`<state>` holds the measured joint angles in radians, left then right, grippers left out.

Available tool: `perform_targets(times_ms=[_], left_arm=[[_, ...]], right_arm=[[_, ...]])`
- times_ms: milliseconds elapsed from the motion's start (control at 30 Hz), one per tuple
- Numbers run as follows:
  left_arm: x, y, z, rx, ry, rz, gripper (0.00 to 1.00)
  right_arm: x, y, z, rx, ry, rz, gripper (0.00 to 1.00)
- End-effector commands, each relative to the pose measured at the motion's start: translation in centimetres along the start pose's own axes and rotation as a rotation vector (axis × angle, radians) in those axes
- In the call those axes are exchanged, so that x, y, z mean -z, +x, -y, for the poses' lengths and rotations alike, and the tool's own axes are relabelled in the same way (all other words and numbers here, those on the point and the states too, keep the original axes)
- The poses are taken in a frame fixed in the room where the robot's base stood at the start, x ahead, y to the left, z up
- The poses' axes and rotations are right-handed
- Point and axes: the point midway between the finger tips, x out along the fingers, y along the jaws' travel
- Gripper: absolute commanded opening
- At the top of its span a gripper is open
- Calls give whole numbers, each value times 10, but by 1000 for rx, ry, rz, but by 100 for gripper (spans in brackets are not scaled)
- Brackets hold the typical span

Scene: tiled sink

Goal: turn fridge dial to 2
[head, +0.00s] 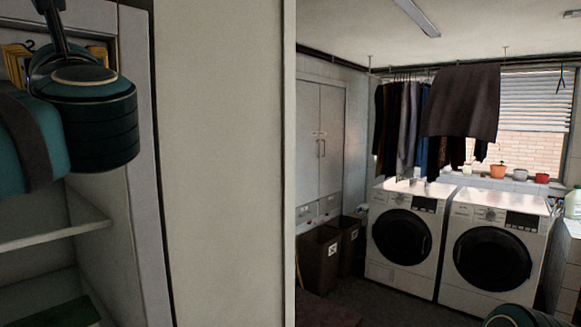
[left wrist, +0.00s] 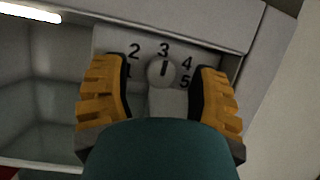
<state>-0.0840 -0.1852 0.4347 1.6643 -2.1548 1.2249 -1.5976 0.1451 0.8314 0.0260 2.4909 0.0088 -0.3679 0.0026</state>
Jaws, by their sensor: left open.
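The fridge dial (left wrist: 155,76) is a small round pale knob on a light panel (left wrist: 105,42) with the numbers 1 to 5 around it. Its dark mark points up, at about the 3. My left gripper (left wrist: 163,68) is open, with one yellow finger on each side of the dial. I cannot tell whether either finger touches it. In the head view my left gripper (head: 16,62) shows only partly at the upper left, inside the fridge (head: 95,215), and the dial is hidden there. My right gripper is not in view.
A fridge shelf (head: 55,235) lies below my left arm. A pale tall panel (head: 225,160) stands right of the opening. Farther off are two washing machines (head: 400,235) (head: 490,250), dark bins (head: 320,260) and hanging clothes (head: 460,100). A bright light strip (left wrist: 30,12) shows in the wrist view.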

Motion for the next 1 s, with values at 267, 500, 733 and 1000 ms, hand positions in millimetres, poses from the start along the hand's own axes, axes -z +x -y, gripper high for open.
perform_targets(times_ms=[267, 500, 733, 1000], left_arm=[[0, -25, -2, 74, 169, -14, 60], [-2, -68, -6, 72, 166, -13, 60], [-2, -109, -8, 72, 165, -13, 60], [9, -137, 5, 142, 144, -73, 60]], right_arm=[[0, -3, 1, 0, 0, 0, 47], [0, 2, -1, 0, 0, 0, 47], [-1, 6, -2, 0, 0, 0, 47], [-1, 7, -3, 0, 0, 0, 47]])
